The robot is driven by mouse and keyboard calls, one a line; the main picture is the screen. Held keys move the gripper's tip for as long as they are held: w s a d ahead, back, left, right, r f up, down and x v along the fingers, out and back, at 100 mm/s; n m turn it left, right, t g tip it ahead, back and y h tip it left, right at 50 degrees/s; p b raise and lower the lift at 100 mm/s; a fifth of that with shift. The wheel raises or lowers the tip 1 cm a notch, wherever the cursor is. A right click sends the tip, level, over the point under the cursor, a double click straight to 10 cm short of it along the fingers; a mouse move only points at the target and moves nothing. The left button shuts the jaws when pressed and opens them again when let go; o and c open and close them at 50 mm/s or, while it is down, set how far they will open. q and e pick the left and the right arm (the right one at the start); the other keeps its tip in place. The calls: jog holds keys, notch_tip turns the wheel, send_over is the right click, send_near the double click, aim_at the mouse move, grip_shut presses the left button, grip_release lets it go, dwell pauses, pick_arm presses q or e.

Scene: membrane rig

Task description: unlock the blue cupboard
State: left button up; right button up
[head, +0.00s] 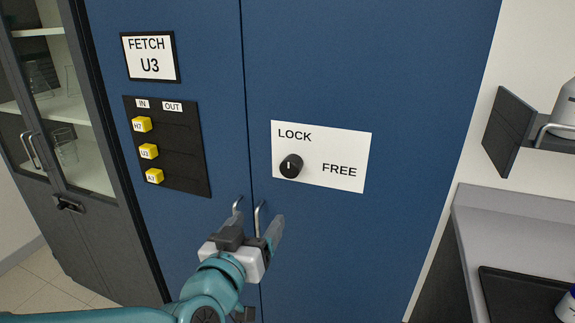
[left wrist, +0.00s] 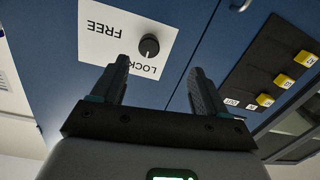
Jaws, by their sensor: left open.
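The blue cupboard (head: 400,60) has two doors with metal handles (head: 260,212) near their seam. A white plate (head: 335,145) on its right door reads LOCK at upper left and FREE at right. A round black knob (head: 291,166) sits on this plate, its white mark pointing up, toward the LOCK word. My left gripper (head: 256,226) is open and empty, below and left of the knob in the head view. My right gripper is not in view.
A black panel (head: 190,170) on the left door holds yellow tags (head: 149,151) under IN. A sign (head: 149,57) above reads FETCH U3. A glass-fronted cabinet (head: 45,90) stands at left. A grey counter (head: 510,205) and dark wall bracket (head: 509,130) are at right.

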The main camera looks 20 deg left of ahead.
pick_arm(q)
notch_tip(320, 180, up, 2)
jog(key=r, duration=0.1)
jog(key=p, duration=0.5)
send_near(288, 170)
jog(key=shift+t, duration=0.3)
jog(key=w, duration=0.9)
jog(key=shift+d+f, duration=0.1)
jog(key=shift+f, duration=0.1)
jog(key=shift+w, duration=0.1)
jog(key=c, duration=1.1)
